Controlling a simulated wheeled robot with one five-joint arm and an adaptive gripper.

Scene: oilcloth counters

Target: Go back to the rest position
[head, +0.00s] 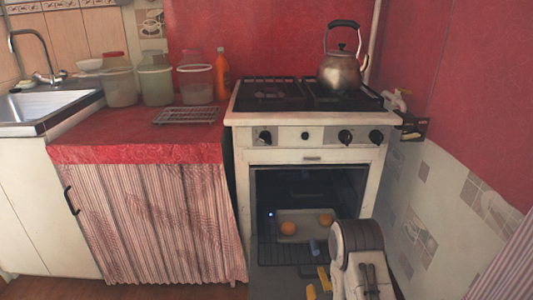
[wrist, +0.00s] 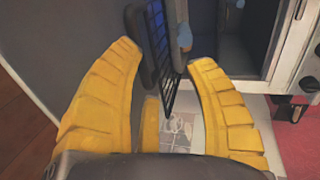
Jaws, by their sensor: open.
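My gripper (head: 318,285) is in front of the open oven, low at the right of the stove, partly hidden by my arm. In the wrist view its two yellow fingers (wrist: 168,55) are spread apart with nothing held between them. The dark wire oven rack (wrist: 172,70) shows beyond the fingertips. In the head view a pale baking tray (head: 305,237) with two round orange-brown buns, one at the left (head: 288,229) and one at the right (head: 326,220), sits in the oven opening. I cannot tell exactly how far the fingers are from the rack.
The oven door (head: 275,280) hangs open below the stove (head: 310,158). A kettle (head: 340,72) stands on the hob. The red counter (head: 130,135) holds several containers and a wire rack (head: 188,115). A wall closes off the right side.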

